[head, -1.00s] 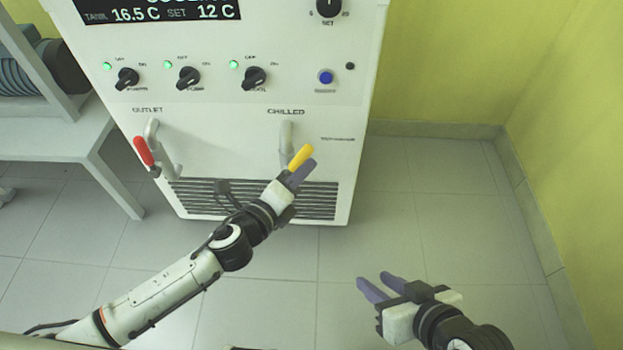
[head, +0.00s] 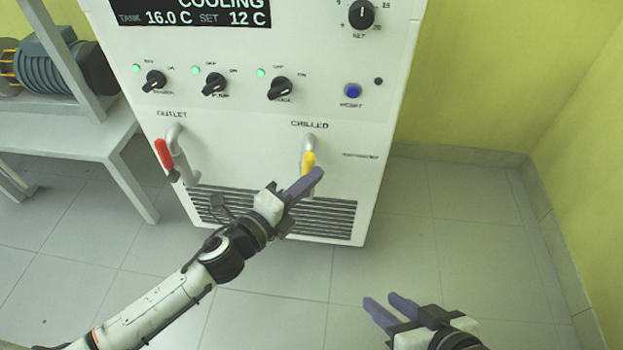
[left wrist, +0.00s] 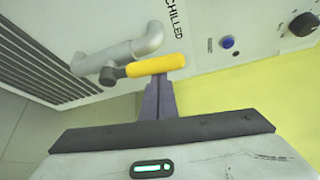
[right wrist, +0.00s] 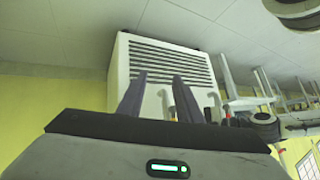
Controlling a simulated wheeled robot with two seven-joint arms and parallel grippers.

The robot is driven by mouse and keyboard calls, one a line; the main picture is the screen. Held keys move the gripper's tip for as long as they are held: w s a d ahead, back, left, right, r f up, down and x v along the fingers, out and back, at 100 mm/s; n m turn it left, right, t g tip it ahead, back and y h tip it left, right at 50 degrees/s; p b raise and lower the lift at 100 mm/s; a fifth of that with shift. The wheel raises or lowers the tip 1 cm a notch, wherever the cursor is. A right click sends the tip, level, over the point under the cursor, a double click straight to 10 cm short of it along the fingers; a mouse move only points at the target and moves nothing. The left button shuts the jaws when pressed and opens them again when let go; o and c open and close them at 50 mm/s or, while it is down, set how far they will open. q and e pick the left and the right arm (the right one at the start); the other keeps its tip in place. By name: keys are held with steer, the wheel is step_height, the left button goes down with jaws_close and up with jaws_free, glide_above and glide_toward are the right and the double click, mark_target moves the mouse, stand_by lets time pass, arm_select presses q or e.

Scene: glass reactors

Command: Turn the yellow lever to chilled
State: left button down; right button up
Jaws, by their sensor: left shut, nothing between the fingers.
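The yellow lever (head: 308,162) is on the grey pipe (head: 309,143) under the CHILLED label, low on the front of the white chiller. In the head view it stands close to upright, its lower end partly behind my left gripper. My left gripper (head: 316,175) is shut and empty, its fingertips right beside the lever. In the left wrist view the fingertips (left wrist: 159,84) are at the side of the yellow lever (left wrist: 156,65), near its free end; they look touching or nearly so. My right gripper (head: 386,303) is open and empty over the floor.
A red lever (head: 165,154) is on the OUTLET pipe to the left. Black knobs (head: 214,83) and a blue button (head: 352,90) are above. The display (head: 190,12) reads COOLING, tank 16.0 C, set 12 C. A grey bench (head: 60,135) stands left. The floor at right is clear.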

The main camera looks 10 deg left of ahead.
arm_select(q)
steer(key=d, duration=0.4)
steer(key=f+p+v, duration=0.1)
steer(key=v, duration=0.9)
steer(key=shift+s, duration=0.4)
arm_select(e)
steer(key=shift+s+d+f, duration=0.35)
steer(key=shift+d+f, duration=0.1)
steer(key=shift+f, duration=0.05)
steer(key=shift+w+r, duration=0.1)
steer(key=shift+w, duration=0.05)
